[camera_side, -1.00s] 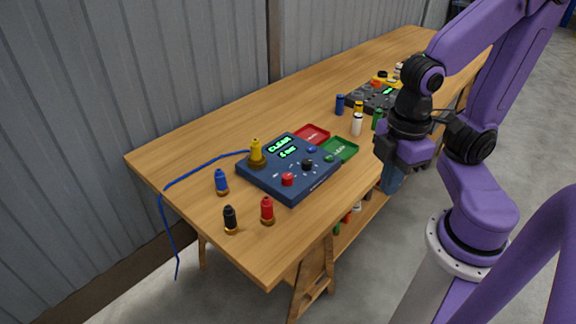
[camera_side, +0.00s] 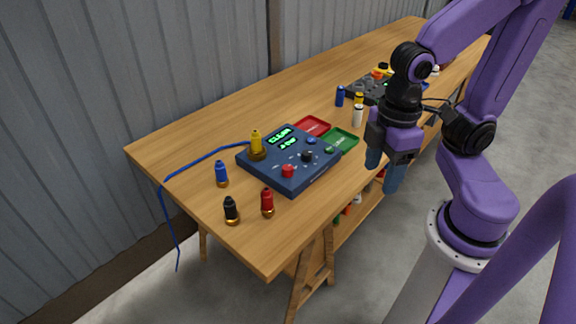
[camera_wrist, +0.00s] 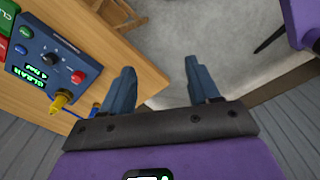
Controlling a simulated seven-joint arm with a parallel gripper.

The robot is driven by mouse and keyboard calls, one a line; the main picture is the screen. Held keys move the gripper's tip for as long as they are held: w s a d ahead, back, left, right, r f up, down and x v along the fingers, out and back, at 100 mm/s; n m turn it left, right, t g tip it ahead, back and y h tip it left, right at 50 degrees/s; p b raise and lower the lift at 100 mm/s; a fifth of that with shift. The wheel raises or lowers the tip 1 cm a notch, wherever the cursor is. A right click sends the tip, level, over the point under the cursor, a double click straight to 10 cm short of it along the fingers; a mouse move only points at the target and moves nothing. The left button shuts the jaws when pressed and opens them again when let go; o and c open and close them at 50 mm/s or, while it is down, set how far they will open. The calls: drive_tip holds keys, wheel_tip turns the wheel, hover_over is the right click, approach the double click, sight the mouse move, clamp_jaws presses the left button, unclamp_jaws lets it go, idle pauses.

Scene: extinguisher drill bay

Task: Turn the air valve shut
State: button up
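A blue control box (camera_side: 290,170) sits on the wooden table, with a red knob (camera_side: 288,171), a black knob (camera_side: 307,156) and a lit green display reading CLEAR. I cannot tell which knob is the air valve. A blue hose (camera_side: 205,158) leads to the box's back left corner, where a yellow bottle-shaped piece (camera_side: 256,146) stands. My gripper (camera_side: 385,172) is open and empty, off the table's front edge, to the right of the box. In the wrist view the box (camera_wrist: 62,45) is at the left, apart from the open fingers (camera_wrist: 160,66).
Red (camera_side: 312,127) and green (camera_side: 343,141) trays lie behind the box. Blue (camera_side: 221,174), black (camera_side: 231,211) and red (camera_side: 267,203) bottle-shaped pieces stand at the near left. Blue (camera_side: 339,97) and white (camera_side: 357,117) pieces and a dark panel (camera_side: 366,90) are farther back.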

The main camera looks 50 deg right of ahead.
drive_tip(key=w+a+m, duration=0.1)
drive_tip(key=w+m, duration=0.4)
drive_tip(key=w, duration=0.4)
drive_tip(key=m, duration=1.3)
hover_over(288, 167)
wheel_tip(288, 167, down, 2)
wheel_tip(288, 167, down, 18)
drive_tip(key=shift+r, duration=0.15)
drive_tip(key=c, duration=1)
